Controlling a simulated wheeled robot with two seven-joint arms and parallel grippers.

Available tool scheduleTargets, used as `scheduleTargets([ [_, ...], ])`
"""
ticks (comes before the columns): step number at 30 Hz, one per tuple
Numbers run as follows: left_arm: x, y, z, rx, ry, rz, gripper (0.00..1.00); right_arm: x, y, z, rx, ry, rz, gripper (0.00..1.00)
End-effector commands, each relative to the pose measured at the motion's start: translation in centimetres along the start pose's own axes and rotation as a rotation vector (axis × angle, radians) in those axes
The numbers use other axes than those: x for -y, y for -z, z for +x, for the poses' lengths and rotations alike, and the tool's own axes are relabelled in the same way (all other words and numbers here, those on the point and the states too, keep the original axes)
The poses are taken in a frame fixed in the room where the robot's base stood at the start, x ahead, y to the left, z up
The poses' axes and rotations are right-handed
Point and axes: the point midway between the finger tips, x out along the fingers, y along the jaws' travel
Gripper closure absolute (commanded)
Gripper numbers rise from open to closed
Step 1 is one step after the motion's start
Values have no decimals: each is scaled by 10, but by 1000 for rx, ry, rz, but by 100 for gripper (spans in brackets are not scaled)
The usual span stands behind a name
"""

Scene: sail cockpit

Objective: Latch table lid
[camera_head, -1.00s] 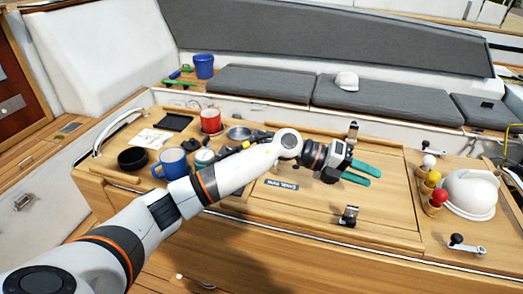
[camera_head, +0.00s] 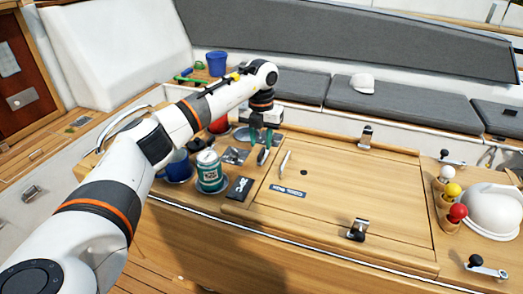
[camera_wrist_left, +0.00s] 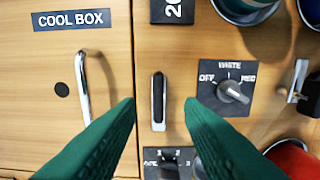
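The table lid (camera_head: 330,205), labelled COOL BOX, lies flat in the table top. It also shows in the left wrist view (camera_wrist_left: 50,115). A chrome handle (camera_wrist_left: 82,85) stands on it near its left edge in the head view. Beside that edge, on the neighbouring panel, is a small chrome-and-black lever (camera_wrist_left: 158,100), lying parallel to the seam. My left gripper (camera_head: 261,142) points down above this panel. In the left wrist view its teal fingers (camera_wrist_left: 160,105) are apart, one on each side of the lever, with nothing held. My right gripper is out of view.
Metal latches (camera_head: 357,230) (camera_head: 365,135) sit at the near and far sides of the lid. A green can (camera_head: 209,172), a blue mug (camera_head: 177,166) and a rotary switch (camera_wrist_left: 233,91) are close to my left gripper. A white helmet (camera_head: 492,210) lies at right.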

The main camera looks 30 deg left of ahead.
Motion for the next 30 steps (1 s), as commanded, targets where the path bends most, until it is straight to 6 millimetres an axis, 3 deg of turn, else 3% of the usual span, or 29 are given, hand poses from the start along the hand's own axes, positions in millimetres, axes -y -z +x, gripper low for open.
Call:
scheduleTargets([
  [3, 0, -1, 21, 4, -1, 1, 65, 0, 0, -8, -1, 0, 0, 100],
  [9, -1, 0, 45, 1, -1, 2, 65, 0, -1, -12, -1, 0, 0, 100],
  [20, -1, 0, 51, -1, -2, 3, 65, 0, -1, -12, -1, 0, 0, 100],
  [27, -1, 0, 51, -1, -2, 2, 100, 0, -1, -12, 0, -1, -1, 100],
  [30, -1, 0, 51, -1, -2, 3, 100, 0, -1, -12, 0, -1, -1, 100],
])
